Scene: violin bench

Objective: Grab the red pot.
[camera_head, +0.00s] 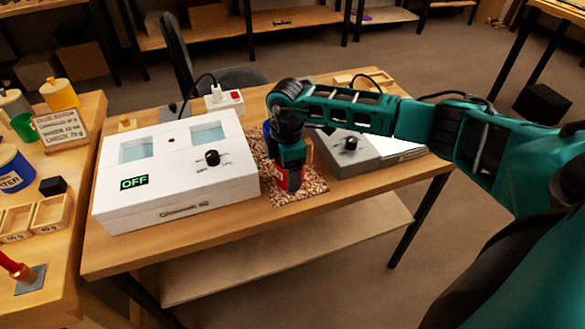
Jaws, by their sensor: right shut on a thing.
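My right arm comes in from the right, and my right gripper (290,182) points down over the speckled mat (305,190) on the middle table. It is shut on the red pot (282,179), of which only a small part shows; the gripper hides the rest. I cannot tell whether the pot touches the mat. My left gripper is out of view.
A white box (180,185) with an "OFF" display stands left of the gripper. A grey device with a black knob (351,143) is on the right. A blue item (267,129) is partly hidden behind the gripper. A side table (75,215) at left holds pots and trays.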

